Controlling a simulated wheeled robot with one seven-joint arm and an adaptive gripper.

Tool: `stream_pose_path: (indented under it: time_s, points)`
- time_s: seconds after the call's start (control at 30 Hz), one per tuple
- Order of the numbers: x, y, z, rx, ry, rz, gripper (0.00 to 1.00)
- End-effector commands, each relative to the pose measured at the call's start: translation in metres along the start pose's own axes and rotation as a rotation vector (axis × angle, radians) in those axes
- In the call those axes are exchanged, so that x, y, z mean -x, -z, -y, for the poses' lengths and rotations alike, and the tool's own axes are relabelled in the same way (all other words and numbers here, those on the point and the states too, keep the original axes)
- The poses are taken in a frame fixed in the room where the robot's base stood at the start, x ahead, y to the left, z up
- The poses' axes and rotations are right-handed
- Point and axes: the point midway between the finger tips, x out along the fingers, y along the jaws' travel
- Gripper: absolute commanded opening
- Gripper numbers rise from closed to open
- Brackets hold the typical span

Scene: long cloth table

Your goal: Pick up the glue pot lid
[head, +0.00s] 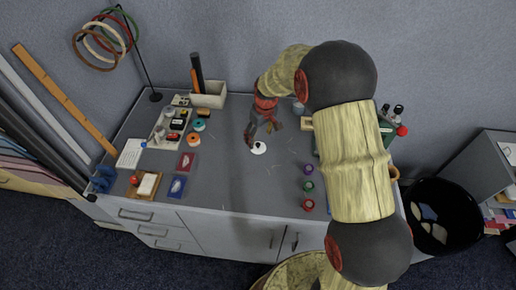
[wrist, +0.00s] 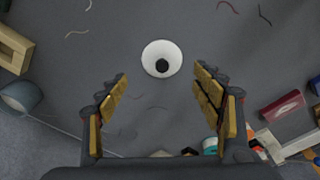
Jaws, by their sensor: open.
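The glue pot lid appears to be the small white disc with a dark knob (head: 259,148) lying on the grey tabletop. In the wrist view the white lid (wrist: 150,53) lies flat, knob up, just beyond the fingertips and roughly centred between them. My gripper (head: 262,134) is low over the table, beside the lid in the head view. In the wrist view my gripper (wrist: 160,84) has its two fingers wide apart with nothing between them. I cannot tell the exact height of the fingertips above the table.
Coloured spools (head: 308,186) stand at the table's right front. A white box (head: 209,95) stands at the back. The tabletop around the lid is clear apart from thread scraps.

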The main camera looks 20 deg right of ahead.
Motion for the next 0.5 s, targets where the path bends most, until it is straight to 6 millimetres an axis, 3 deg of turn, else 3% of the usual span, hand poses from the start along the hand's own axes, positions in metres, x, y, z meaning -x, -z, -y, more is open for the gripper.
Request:
stream_pose_path:
  time_s: [0.3, 0.5]
  points:
    - [-0.042, -0.007, 0.004, -0.001, 0.001, 0.003, 0.67]
    - [-0.050, -0.006, 0.003, -0.001, 0.000, 0.001, 0.67]
